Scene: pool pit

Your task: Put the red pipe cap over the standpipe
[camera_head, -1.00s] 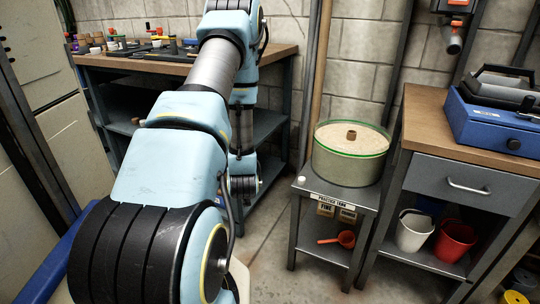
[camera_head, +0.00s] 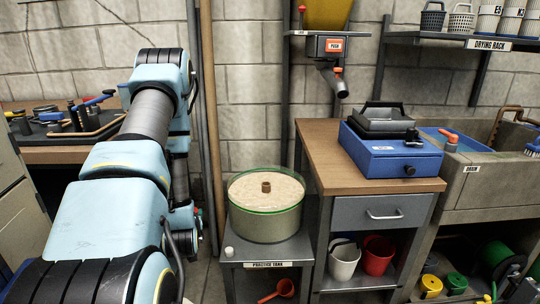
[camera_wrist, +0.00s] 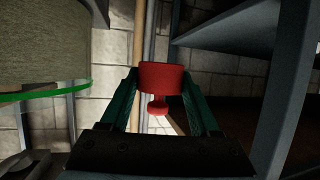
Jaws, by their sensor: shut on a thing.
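The red pipe cap (camera_wrist: 161,76) is between the green fingers of my gripper (camera_wrist: 161,84) in the wrist view, with a narrower neck and a small red knob below it in the picture. My gripper is shut on it. A short brown standpipe (camera_head: 266,187) rises upright from the middle of the sand-coloured fill in the round practice tank (camera_head: 266,222), and its top is bare. The tank's side and green rim also show at upper left in the wrist view (camera_wrist: 45,45), apart from the cap. In the head view my arm hides the gripper and cap, left of the tank.
The tank stands on a small grey table (camera_head: 282,248). A wooden-topped cabinet (camera_head: 330,160) with a blue machine (camera_head: 390,155) stands close on its right. A hopper chute (camera_head: 333,75) hangs above and behind. Vertical pipes (camera_head: 207,110) run up the wall between arm and tank.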

